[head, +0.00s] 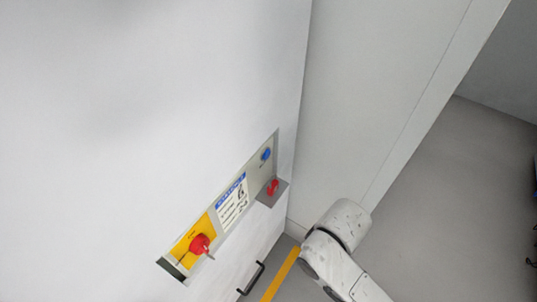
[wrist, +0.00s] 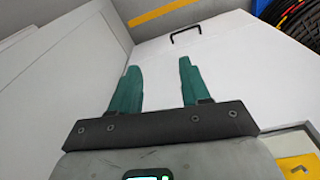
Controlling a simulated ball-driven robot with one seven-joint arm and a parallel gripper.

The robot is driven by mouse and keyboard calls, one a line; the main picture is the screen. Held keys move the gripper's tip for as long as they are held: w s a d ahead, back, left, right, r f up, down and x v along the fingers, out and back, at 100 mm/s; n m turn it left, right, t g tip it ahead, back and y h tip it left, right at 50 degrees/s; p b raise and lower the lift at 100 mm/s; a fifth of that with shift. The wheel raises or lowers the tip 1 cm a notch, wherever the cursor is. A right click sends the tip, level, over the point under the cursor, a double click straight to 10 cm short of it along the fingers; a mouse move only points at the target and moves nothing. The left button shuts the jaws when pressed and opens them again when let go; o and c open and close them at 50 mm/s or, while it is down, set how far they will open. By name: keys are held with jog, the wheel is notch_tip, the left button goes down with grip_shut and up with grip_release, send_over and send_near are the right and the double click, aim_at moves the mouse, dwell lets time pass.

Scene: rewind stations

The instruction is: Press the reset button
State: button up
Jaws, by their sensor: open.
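A blue round button (head: 266,153) sits at the upper right end of a grey control panel (head: 256,178) on the white wall, in the head view. The small lettering beside it is too small to read. My gripper (wrist: 160,78) shows in the wrist view with two teal fingers spread apart and nothing between them. It faces a white surface with a black handle and is apart from the button. The button is not in the wrist view. The head view shows my arm at the lower right, but not the fingers.
The panel also has a red knob (head: 200,244) on a yellow plate, a label (head: 232,200), and a small red part (head: 272,186) on a grey bracket. A black handle (wrist: 186,34) is on the white surface. Coiled cables (wrist: 296,20) are at upper right.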

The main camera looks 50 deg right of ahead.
grip_shut()
dwell(1.3)
